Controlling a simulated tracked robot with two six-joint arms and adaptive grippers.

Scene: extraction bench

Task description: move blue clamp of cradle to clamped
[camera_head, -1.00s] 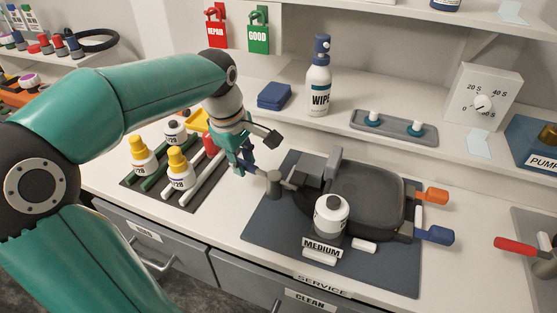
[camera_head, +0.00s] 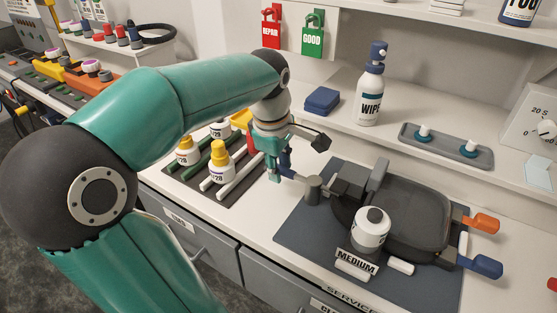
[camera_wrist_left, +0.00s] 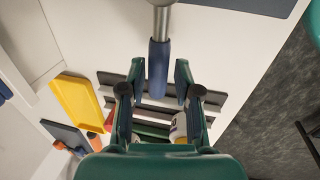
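The dark grey cradle (camera_head: 425,224) sits on a mat on the bench in the head view. A blue paddle handle (camera_head: 483,265) sticks out at its right front, beside an orange one (camera_head: 482,223). At the cradle's left, a grey post (camera_head: 313,188) carries a short blue-gripped lever (camera_head: 290,174). My left gripper (camera_head: 281,168) is at this lever. In the left wrist view its two fingers (camera_wrist_left: 160,78) stand apart on either side of the blue grip (camera_wrist_left: 159,62), with gaps visible. I cannot tell which blue handle is the clamp. My right gripper is not in view.
A rack with yellow-capped bottles (camera_head: 221,168) lies left of my gripper. A WIPE bottle (camera_head: 370,90) and grey tray (camera_head: 445,147) stand on the shelf behind.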

